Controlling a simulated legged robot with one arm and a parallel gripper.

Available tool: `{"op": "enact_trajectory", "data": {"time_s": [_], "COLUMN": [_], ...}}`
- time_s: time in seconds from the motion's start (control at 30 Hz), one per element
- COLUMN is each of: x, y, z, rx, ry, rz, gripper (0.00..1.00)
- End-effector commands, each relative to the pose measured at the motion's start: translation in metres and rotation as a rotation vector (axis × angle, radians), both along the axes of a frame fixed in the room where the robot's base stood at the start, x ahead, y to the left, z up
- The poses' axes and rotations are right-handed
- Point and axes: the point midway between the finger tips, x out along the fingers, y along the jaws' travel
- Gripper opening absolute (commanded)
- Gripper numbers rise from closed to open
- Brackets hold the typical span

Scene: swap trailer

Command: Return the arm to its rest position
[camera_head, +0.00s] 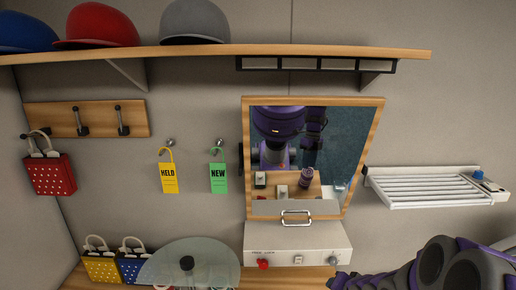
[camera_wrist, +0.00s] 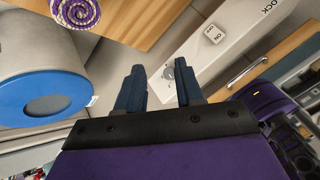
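My gripper (camera_wrist: 160,82) is open in the wrist view, its two dark blue fingers apart with nothing held between them. A grey knob (camera_wrist: 169,72) on the white lock box (camera_wrist: 215,62) shows beyond the gap; I cannot tell how far off it is. In the head view my purple arm (camera_head: 440,268) fills the lower right corner, right of the white lock box (camera_head: 297,242). The gripper's fingers cannot be made out there.
A wood-framed window or mirror (camera_head: 378,120) stands above the box. A white slatted rack (camera_head: 430,187) is at right. A round glass disc (camera_head: 205,262) and yellow bag (camera_head: 102,268) stand lower left. A blue-rimmed cylinder (camera_wrist: 12,100) and purple-white roll (camera_wrist: 76,12) lie beside my gripper's view.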

Motion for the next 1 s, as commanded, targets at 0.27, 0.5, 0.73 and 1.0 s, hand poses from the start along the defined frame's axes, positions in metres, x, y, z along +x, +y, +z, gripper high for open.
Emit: {"op": "enact_trajectory", "data": {"time_s": [0.27, 0.5, 0.73, 1.0], "x": [-0.098, -0.209, -0.304, -0.342], "y": [0.005, 0.034, 0.071, 0.088], "z": [0.014, 0.029, 0.041, 0.047], "rx": [-0.280, -0.349, -0.303, -0.264], "ry": [0.308, 0.581, 0.763, 0.823], "rz": [0.129, 0.311, 0.525, 0.630], "gripper": [0.36, 0.36, 0.36, 0.36]}}
